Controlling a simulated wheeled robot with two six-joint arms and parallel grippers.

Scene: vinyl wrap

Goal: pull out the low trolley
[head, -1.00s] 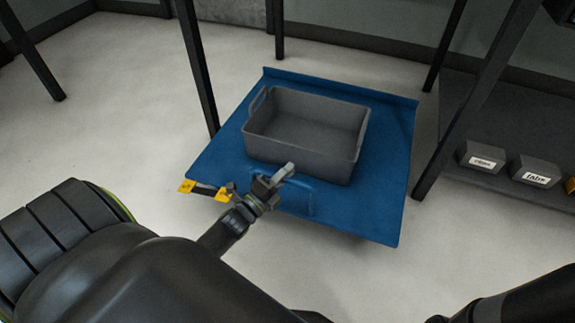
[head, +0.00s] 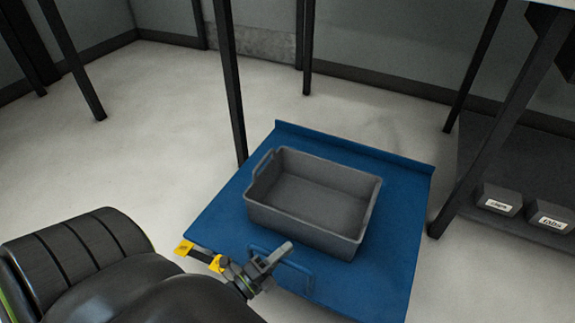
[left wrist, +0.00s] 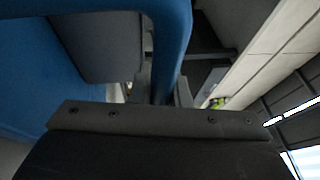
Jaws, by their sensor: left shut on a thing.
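The low trolley (head: 402,205) is a flat blue platform with a raised back lip. It sits low over the floor, partly between dark table legs. A blue loop handle (head: 308,284) stands at its near edge, and its bar crosses the left wrist view (left wrist: 176,40). My left gripper (head: 270,260) is shut on this handle; the fingers hide part of the bar. A grey open bin (head: 310,205) rests on the platform and looks empty. The trolley's near edge is partly cut off by the frame. My right gripper is not in view.
Dark table legs stand left (head: 232,110) and right (head: 472,165) of the trolley. Grey labelled boxes (head: 500,200) sit on a low dark shelf (head: 500,150) at right. Yellow-marked tape (head: 200,255) shows near the trolley's left front. Pale floor (head: 150,150) at left is clear.

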